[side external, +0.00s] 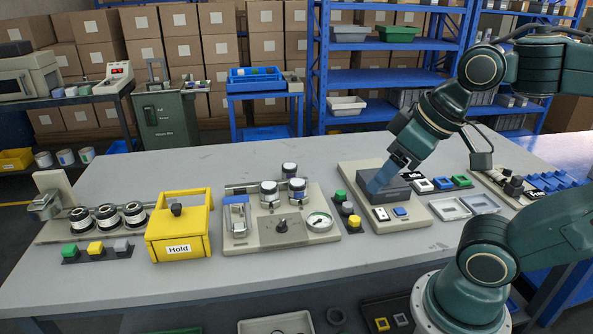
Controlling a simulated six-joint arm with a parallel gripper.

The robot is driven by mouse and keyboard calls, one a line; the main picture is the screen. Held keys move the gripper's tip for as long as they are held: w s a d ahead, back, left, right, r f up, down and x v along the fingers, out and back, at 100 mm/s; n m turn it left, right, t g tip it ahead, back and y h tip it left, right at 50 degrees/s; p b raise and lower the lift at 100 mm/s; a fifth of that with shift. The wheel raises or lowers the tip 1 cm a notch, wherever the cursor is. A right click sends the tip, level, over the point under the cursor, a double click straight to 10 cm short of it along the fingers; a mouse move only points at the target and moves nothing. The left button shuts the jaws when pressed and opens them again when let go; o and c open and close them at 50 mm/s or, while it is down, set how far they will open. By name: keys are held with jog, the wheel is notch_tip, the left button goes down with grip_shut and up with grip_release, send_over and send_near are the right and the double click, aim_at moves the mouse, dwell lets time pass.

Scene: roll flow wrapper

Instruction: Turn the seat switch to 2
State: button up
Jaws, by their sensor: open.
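No label reading "seat" is legible, so I cannot tell for sure which control is the seat switch. A black rotary knob (281,226) sits on a dark plate at the front of the beige middle unit (240,244); its setting is too small to read. Another dark knob (176,209) shows on the yellow "Hold" box (180,241). My gripper (379,182), with blue fingers, is open. It points down at the dark grey block (393,189) on the right-hand beige unit, well right of the rotary knob. I cannot tell whether the fingers touch the block.
Green, yellow and dark buttons (347,208) stand between the two beige units. Three rollers (107,217) stand at the left. The table (130,285) is clear along its front left edge.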

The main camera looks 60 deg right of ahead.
jog(key=shift+w, duration=0.1)
jog(key=c, duration=0.3)
jog(key=shift+w+d+r+m, duration=0.1)
jog(key=shift+w+r+m, duration=0.1)
jog(key=shift+w+m, duration=0.25)
jog(key=shift+c, duration=0.5)
jog(key=m+g, duration=0.6)
jog(key=m, duration=0.9)
send_over(282, 222)
notch_tip(282, 222, down, 15)
jog(key=shift+r, duration=0.15)
notch_tip(282, 222, down, 14)
jog(key=shift+r, duration=0.1)
jog(key=shift+c, duration=0.4)
